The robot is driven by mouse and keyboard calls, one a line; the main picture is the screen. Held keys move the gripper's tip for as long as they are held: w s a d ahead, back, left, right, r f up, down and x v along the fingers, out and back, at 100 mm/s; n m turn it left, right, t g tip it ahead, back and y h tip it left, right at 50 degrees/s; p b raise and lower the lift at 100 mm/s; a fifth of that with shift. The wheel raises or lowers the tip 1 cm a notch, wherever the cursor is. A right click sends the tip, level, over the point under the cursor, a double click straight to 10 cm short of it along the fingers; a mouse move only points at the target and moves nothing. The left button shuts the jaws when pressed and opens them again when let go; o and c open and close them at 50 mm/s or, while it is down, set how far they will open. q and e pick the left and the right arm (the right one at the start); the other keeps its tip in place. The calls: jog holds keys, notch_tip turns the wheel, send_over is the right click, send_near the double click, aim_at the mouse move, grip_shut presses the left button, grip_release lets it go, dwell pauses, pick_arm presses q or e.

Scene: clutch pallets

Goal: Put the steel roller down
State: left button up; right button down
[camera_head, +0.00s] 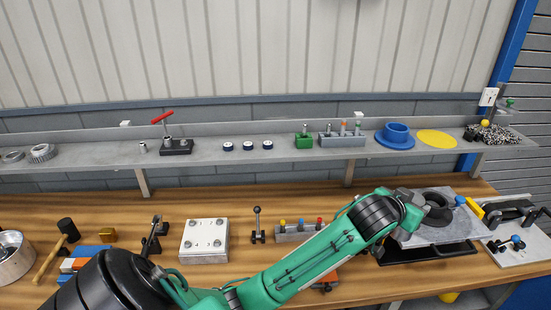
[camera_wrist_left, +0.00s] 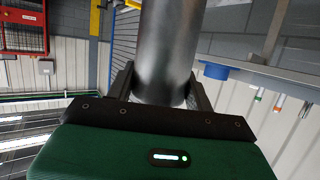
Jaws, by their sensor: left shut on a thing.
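My left arm reaches from the lower left to the right side of the bench, and its left gripper (camera_head: 411,209) is at the near-left edge of a grey plate (camera_head: 455,231). In the left wrist view, the left gripper (camera_wrist_left: 161,92) is shut on the steel roller (camera_wrist_left: 168,45), a smooth grey cylinder held between two dark fingers. Its far end runs out of the frame. In the head view I cannot make out the roller clearly. My right gripper is not in view.
Black rings (camera_head: 437,201) and a blue-yellow tool (camera_head: 466,204) lie on the plate. A white board with black handles (camera_head: 520,245) stands to its right. A shelf (camera_head: 270,155) with a blue flange (camera_head: 396,136) runs behind. Bare wood shows left of the white block (camera_head: 205,240).

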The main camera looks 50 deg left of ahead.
pick_arm(q)
notch_tip(320, 180, down, 20)
jog(key=p, duration=0.4)
dwell(0.4)
jog(key=o, duration=1.4)
jog(key=b+v, duration=0.2)
jog(key=v, duration=1)
jog(key=shift+b, duration=0.4)
